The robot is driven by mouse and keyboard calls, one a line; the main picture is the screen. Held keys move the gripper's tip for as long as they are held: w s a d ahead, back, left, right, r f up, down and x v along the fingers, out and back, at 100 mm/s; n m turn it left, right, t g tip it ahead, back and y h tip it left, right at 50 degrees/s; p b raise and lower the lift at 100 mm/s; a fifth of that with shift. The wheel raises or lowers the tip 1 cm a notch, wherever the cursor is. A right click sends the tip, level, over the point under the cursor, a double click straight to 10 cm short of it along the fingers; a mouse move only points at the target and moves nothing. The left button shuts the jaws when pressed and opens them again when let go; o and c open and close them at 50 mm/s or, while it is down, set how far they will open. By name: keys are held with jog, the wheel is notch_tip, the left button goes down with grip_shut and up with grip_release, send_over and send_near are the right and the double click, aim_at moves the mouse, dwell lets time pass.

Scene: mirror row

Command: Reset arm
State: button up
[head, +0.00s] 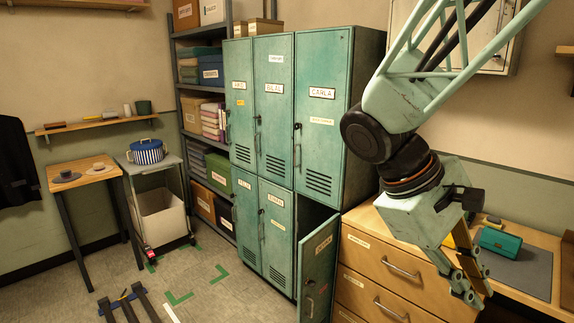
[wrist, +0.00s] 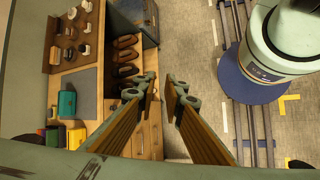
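My gripper (head: 468,276) hangs at the right in the head view, in front of the wooden drawer cabinet (head: 363,246). In the wrist view my gripper (wrist: 162,82) shows two fingers with a clear gap between the tips and nothing between them. It is open and empty. My arm reaches down from the upper right and the gripper points downward, apart from the cabinet as far as I can tell.
Teal lockers (head: 266,100) stand left of the cabinet; one lower door (head: 318,270) hangs open. A green case (head: 499,242) lies on a grey mat (head: 530,270). A wheeled cart (head: 162,205) and small table (head: 82,172) stand left. Floor between is mostly clear.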

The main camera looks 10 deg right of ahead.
jog(key=s+a+r+m+t+y, duration=0.2)
jog(key=s+a+t+y, duration=0.1)
jog(key=a, duration=0.5)
jog(key=s+a+r+m+t+y, duration=0.2)
jog(key=s+a, duration=0.3)
jog(key=a, duration=0.3)
jog(key=shift+s+r+t+y, duration=0.3)
jog(key=shift+t+y, duration=0.3)
jog(key=shift+y, duration=0.2)
